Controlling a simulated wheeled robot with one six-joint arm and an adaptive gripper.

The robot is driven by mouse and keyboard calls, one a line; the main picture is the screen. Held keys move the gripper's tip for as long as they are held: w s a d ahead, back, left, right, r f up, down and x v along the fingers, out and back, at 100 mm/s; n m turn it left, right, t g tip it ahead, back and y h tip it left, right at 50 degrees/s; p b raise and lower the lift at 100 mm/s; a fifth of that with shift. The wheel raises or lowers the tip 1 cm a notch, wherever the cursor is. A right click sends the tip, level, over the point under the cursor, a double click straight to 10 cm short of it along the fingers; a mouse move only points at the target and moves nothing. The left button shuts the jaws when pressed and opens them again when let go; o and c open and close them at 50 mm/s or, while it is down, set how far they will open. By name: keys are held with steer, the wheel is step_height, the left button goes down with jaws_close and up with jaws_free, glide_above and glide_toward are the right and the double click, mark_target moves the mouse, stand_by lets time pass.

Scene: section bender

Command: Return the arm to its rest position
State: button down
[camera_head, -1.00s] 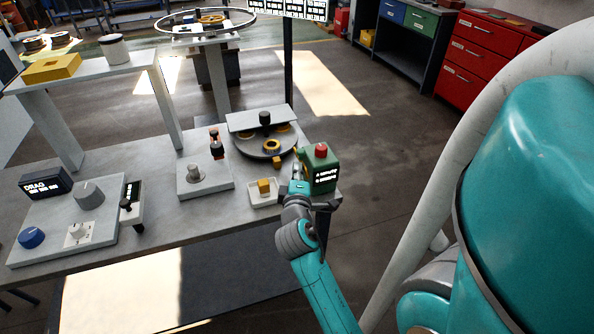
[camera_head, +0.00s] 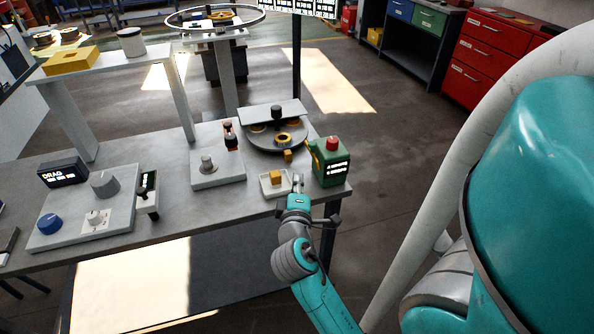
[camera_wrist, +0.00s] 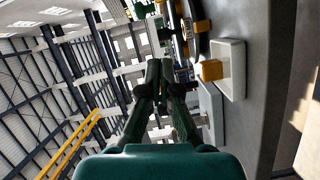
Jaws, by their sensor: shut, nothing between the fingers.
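My teal arm reaches up from the lower right in the head view. My gripper (camera_head: 297,186) is at the table's front right edge, beside the white tray and in front of the green box. In the wrist view my gripper (camera_wrist: 160,70) shows two dark fingers drawn together with nothing held. A yellow block (camera_head: 276,177) sits in the white tray (camera_head: 268,191); the block (camera_wrist: 211,70) also shows right of the fingers in the wrist view.
The green box (camera_head: 330,168) with a red button stands at the table's right corner. Behind the tray is a round bender (camera_head: 270,140). A control panel (camera_head: 75,225) with knobs lies left on the grey table (camera_head: 160,220). Floor right of the table is clear.

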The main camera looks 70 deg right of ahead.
steer(key=shift+v, duration=1.4)
steer(key=shift+s+f, duration=0.1)
steer(key=s+a+f+n+t+y, duration=0.1)
steer(key=a+f+t+y, duration=0.3)
steer(key=a, duration=0.5)
steer(key=s+a+f+n+t+y, duration=0.1)
steer(key=a+f+n+t+y, duration=0.15)
steer(key=a+f+y, duration=0.5)
steer(key=s+a+r+m+t+y, duration=0.2)
steer(key=s+a+r+m+y, duration=0.1)
steer(key=s+a, duration=1.1)
steer(key=shift+s+a+r+m+y, duration=0.3)
steer(key=shift+m+y, duration=0.55)
steer(key=shift+m, duration=0.4)
steer(key=shift+f, duration=0.1)
